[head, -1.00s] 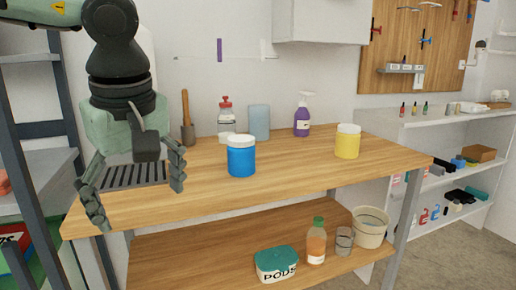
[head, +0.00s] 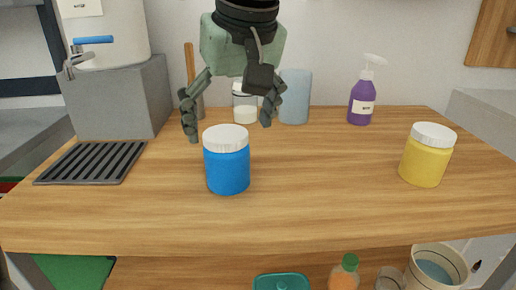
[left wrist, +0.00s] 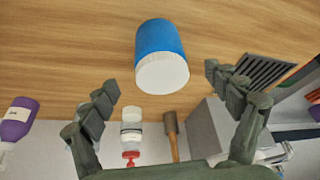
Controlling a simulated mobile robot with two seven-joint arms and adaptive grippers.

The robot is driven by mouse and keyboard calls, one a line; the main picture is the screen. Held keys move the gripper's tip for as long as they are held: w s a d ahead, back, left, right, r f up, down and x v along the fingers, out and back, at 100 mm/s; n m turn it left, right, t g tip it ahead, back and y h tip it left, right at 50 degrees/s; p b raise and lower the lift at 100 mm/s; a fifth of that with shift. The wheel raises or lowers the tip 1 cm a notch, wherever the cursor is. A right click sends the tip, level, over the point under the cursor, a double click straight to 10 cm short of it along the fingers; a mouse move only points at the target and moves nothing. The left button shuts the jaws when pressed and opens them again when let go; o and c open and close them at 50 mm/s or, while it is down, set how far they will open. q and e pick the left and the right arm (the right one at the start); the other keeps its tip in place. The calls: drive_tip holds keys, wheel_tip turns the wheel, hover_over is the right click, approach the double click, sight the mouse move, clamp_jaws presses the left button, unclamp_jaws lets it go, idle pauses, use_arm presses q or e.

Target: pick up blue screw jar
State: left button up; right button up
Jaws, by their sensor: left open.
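The blue screw jar (head: 227,168) has a white lid and stands upright on the wooden table (head: 320,215), left of the middle in the head view. My left gripper (head: 229,132) is open, its fingers spread above and behind the jar. In the left wrist view the jar (left wrist: 160,55) shows at the top middle, lid toward the camera, ahead of the gap between the open fingers (left wrist: 172,92). The fingers are apart from the jar and hold nothing. My right gripper is in neither view.
A yellow jar (head: 427,157) stands at the right. A purple spray bottle (head: 361,104), a blue-grey block (head: 294,96) and a clear white-filled container (head: 245,106) stand at the back. A dark grate (head: 92,162) lies at the left by a grey block (head: 118,98). The front middle is clear.

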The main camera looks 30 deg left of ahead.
sight(227, 153)
use_arm(q)
drive_tip(key=shift+w+f, duration=0.1)
drive_tip(key=shift+w, duration=0.15)
drive_tip(key=x, duration=0.7)
drive_tip(key=shift+s+a+f, duration=0.1)
drive_tip(key=shift+a+f, duration=0.1)
drive_tip(key=shift+a, duration=0.05)
drive_tip(key=c, duration=1.3)
drive_tip(key=shift+o, duration=0.2)
drive_tip(key=shift+r, duration=0.1)
